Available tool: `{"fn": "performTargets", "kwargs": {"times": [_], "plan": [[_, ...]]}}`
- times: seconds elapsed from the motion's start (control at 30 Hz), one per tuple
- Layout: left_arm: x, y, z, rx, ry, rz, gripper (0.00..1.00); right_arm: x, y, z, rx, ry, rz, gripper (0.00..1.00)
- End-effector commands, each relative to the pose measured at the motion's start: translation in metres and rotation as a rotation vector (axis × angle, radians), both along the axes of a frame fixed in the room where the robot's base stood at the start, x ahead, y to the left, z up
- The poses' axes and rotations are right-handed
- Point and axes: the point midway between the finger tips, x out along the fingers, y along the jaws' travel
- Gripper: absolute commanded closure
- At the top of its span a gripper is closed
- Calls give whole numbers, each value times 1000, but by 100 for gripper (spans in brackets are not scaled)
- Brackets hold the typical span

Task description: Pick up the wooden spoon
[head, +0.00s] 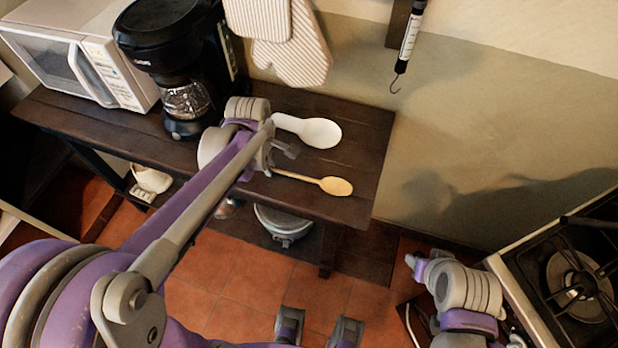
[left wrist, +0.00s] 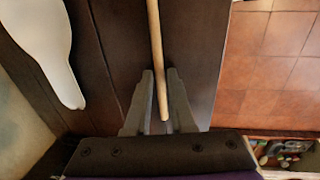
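The wooden spoon (head: 335,186) lies on the dark wooden shelf table, its bowl toward the right and its thin handle running left to my left gripper (head: 280,158). In the left wrist view, the light wooden handle (left wrist: 155,50) ends between the two grey fingers of my left gripper (left wrist: 162,98). The fingers are open, with a gap on each side of the handle. My right gripper (head: 416,266) is low at the right, away from the spoon; its fingers are not clear.
A white spoon-like utensil (head: 318,133) lies behind the wooden spoon and also shows in the left wrist view (left wrist: 42,45). A black coffee maker (head: 178,60) and a microwave (head: 85,55) stand left on the table (head: 362,150). A stove (head: 565,270) is at the right.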

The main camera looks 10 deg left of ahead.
Motion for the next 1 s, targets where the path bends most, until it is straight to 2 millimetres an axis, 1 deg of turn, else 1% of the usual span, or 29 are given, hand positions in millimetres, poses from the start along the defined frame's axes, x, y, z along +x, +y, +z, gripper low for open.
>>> {"fn": "performTargets", "kwargs": {"times": [0.03, 0.1, 0.17, 0.6, 0.73, 0.87, 1.0], "plan": [[0, 0, 0, 0, 0, 0, 78, 0, 0, 0, 0, 0, 0, 50], [0, 0, 0, 0, 0, 0, 91, 0, 0, 0, 0, 0, 0, 50], [0, 0, 0, 0, 0, 0, 100, 0, 0, 0, 0, 0, 0, 50], [0, 0, 1, 0, 0, 0, 100, 0, 0, 0, 0, 0, 0, 50], [0, 0, 6, 0, 0, 0, 100, 0, 0, 1, 0, 0, 0, 50], [0, 0, 22, 0, 0, 0, 100, 1, 0, 3, 0, -1, 0, 50], [0, 0, 51, 0, -1, 0, 100, 2, 0, 7, 0, -3, 0, 50]]}}
